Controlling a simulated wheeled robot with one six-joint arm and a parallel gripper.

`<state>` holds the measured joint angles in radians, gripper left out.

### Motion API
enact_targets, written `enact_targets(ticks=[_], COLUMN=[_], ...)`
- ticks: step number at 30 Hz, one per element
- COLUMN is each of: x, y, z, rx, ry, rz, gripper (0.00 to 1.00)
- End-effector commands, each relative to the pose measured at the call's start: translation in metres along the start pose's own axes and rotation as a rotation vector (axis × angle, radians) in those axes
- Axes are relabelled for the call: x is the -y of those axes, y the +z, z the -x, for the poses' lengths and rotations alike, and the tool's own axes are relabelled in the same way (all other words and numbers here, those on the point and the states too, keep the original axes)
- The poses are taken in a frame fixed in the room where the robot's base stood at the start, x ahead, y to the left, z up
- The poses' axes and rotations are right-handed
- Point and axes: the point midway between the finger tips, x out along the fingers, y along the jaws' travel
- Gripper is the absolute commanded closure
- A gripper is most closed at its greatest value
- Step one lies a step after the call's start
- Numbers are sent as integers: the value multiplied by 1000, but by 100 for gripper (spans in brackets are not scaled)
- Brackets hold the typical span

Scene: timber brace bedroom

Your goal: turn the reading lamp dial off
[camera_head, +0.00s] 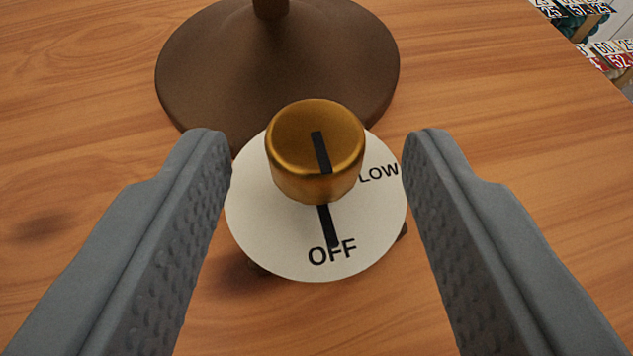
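The brass dial knob (315,165) stands on a round white dial plate (270,235) in the middle of the camera view. A black line on the knob's top and a black bar below it both run toward the word OFF at the plate's lower edge. The word LOW shows at the plate's right. My gripper (318,160) is open, with one grey finger on each side of the knob and a clear gap to both.
The dial and lamp stand on a wooden tabletop (70,120). Its right edge runs down the upper right of the view. Beyond that edge are several items with printed numbers (610,50). The tabletop to the left is clear.

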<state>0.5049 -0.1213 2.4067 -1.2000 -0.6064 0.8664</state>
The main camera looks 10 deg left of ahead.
Motion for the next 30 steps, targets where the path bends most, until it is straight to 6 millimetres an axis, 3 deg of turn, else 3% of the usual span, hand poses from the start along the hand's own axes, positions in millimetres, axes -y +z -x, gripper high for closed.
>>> enact_targets(ticks=[18, 23, 30], x=[0, 0, -1], y=[0, -1, 0], z=[4, 19, 56], rx=[-1, -2, -2], ry=[0, 2, 3], rz=[0, 2, 1], gripper=[52, 52, 52])
